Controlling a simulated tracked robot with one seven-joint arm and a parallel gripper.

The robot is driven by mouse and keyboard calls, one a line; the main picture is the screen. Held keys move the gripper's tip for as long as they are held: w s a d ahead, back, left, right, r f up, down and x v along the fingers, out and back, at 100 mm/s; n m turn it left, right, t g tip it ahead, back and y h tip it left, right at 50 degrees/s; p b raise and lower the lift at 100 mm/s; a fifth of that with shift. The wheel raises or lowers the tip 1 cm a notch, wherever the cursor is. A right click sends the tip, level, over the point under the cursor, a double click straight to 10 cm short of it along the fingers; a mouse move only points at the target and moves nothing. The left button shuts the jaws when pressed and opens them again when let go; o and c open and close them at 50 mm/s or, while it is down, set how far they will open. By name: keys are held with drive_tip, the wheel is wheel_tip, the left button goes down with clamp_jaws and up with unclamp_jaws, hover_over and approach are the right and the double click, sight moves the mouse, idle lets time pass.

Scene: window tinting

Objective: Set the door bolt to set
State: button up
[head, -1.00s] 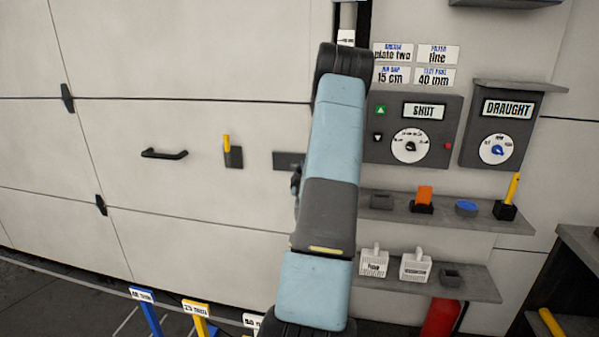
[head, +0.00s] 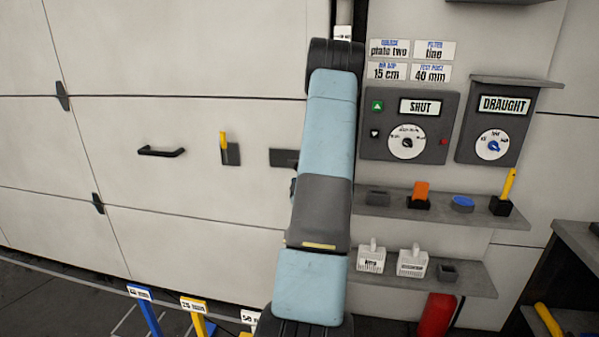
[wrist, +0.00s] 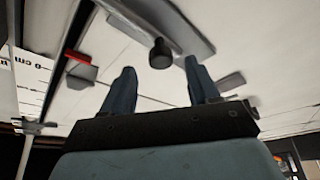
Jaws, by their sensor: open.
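A dark round knob (wrist: 160,53) stands out from a long grey plate (wrist: 150,18) in the wrist view; this looks like the door bolt. In the head view a dark plate (head: 283,158) on the pale door, probably the same one, is partly hidden behind my arm. My gripper (wrist: 158,75) is open and empty. Its two fingers point toward the plate, with the knob between their tips in the picture. I cannot tell how far the knob is from the fingers. The head view hides most of my gripper behind my arm.
The door (head: 200,60) carries a black handle (head: 160,151) and a yellow lever (head: 223,142). Right of my arm are a SHUT panel (head: 432,150), a DRAUGHT box (head: 505,150) and two shelves with small items. A red piece (wrist: 80,70) shows in the wrist view.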

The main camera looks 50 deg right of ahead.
drive_tip(key=v, duration=0.8)
idle(0.4)
